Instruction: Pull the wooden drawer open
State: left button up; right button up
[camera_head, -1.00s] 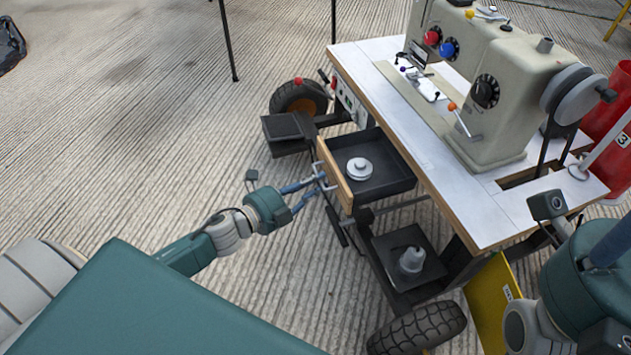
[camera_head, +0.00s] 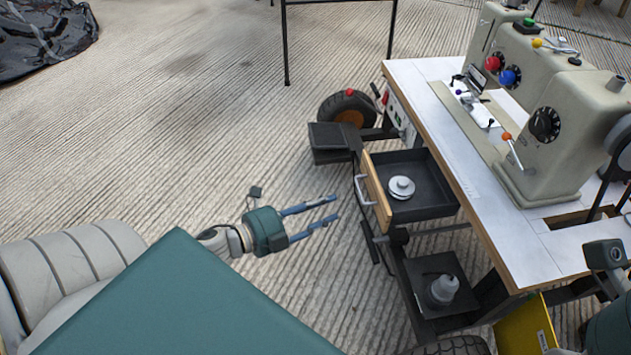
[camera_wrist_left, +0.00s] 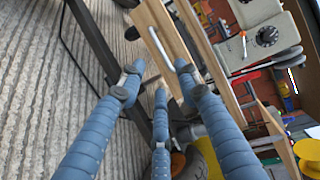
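The wooden drawer (camera_head: 377,190) hangs under the sewing table and stands open. Its dark tray holds a round pale metal spool (camera_head: 401,187). A metal handle (camera_head: 362,190) is on the wooden front; it also shows in the left wrist view (camera_wrist_left: 160,47). My left gripper (camera_head: 334,208) is open and empty, to the left of the handle and apart from it. Its blue fingers spread in the left wrist view (camera_wrist_left: 160,85), with the handle beyond them. My right arm shows at the lower right edge; its fingers are out of view.
A sewing machine (camera_head: 560,125) stands on the white table (camera_head: 455,130). A black pedal box (camera_head: 329,140) and a wheel (camera_head: 347,110) are beside the drawer. A lower black shelf (camera_head: 425,300) holds a small bottle (camera_head: 443,289).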

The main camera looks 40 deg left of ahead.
pick_arm(q)
jog(key=shift+v, duration=1.1)
jog(key=shift+d+r, duration=0.1)
